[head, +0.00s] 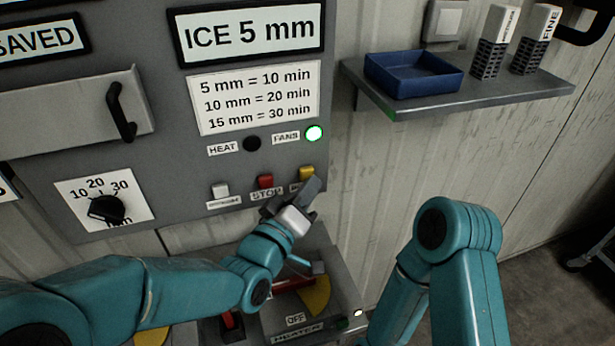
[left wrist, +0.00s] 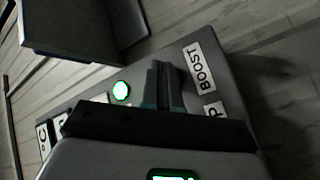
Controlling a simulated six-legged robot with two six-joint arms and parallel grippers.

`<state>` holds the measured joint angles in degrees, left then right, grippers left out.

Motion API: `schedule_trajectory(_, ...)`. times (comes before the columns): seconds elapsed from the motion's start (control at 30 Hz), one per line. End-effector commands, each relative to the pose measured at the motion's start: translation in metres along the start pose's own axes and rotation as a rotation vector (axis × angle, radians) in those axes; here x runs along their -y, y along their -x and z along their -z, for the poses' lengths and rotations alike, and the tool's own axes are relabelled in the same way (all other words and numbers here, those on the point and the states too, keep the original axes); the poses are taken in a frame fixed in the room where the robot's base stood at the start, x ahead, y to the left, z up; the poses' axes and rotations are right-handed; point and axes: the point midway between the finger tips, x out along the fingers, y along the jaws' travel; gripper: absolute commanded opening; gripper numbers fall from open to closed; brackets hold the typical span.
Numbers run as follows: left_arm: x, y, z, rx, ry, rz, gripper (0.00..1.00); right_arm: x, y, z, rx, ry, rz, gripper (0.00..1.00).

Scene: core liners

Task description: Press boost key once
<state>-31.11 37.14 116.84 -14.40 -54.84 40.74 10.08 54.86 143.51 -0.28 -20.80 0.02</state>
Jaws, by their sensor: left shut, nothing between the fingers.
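The yellow key (head: 306,173) is at the right end of a row of three keys on the grey panel (head: 180,170). Its label is mostly covered by my gripper in the head view. The left wrist view shows a BOOST label (left wrist: 199,68) beside my fingers; the key itself is hidden there. My left gripper (head: 312,186) is shut and empty, its tips close to the yellow key. I cannot tell whether they touch it. In the left wrist view the closed fingers (left wrist: 162,85) point at the panel. My right gripper is out of view.
A red STOP key (head: 265,181) and a white key (head: 220,189) sit left of the yellow one. A shelf (head: 470,98) with a blue tray (head: 412,92) is at right. A heater box (head: 345,290) stands below.

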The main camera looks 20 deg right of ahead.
Motion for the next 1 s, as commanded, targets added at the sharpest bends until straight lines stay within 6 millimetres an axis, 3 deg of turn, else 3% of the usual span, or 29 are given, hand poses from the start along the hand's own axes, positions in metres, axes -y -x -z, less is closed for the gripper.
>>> schedule_trajectory(1.0, 0.0045, -0.0059, 0.0043, 0.0, 0.002, 0.001, 0.0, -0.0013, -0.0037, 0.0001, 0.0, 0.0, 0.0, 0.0)
